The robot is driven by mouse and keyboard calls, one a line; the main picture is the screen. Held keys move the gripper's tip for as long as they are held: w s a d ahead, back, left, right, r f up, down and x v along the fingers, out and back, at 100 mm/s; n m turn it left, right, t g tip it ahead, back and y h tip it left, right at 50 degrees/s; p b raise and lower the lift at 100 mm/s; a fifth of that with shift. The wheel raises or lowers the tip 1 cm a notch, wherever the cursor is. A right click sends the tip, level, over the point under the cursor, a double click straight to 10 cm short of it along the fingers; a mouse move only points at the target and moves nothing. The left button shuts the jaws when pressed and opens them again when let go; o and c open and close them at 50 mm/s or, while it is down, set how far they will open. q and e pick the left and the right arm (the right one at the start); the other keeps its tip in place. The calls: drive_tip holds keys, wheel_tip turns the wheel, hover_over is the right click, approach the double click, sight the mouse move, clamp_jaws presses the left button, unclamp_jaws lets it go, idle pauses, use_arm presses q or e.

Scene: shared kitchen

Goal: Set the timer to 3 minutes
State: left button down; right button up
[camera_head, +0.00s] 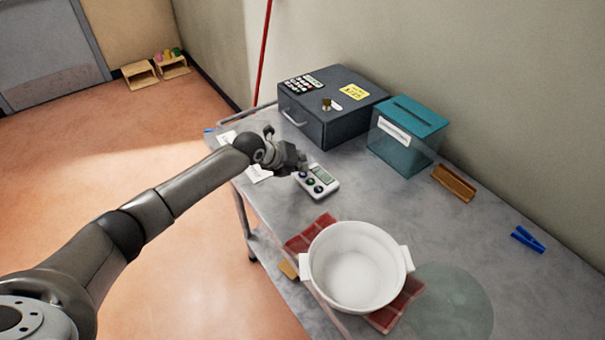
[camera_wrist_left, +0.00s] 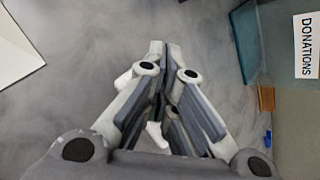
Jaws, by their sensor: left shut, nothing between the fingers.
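The timer (camera_head: 323,176) is a small white device with a grey display and several dark round buttons. It lies on the metal table in the head view. My left gripper (camera_head: 301,168) is shut and empty, at the timer's upper left edge; I cannot tell whether it touches it. In the left wrist view the closed fingers (camera_wrist_left: 162,62) hide most of the timer, and only small white parts (camera_wrist_left: 155,132) show around them. The display digits are too small to read. My right gripper is not in view.
A dark cash box (camera_head: 335,122) and a teal donation box (camera_head: 388,150) stand behind the timer. A brown wooden tray (camera_head: 454,182) and a blue clip (camera_head: 527,239) lie right. Papers (camera_head: 258,174) lie left.

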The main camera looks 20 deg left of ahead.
use_arm(q)
drive_tip(key=shift+f, duration=0.2)
drive_tip(key=shift+r, duration=0.1)
drive_tip(key=shift+r+p, duration=0.35)
drive_tip(key=shift+r, duration=0.4)
wheel_tip(320, 180, up, 6)
drive_tip(key=p, duration=0.4)
idle(0.6)
idle(1.5)
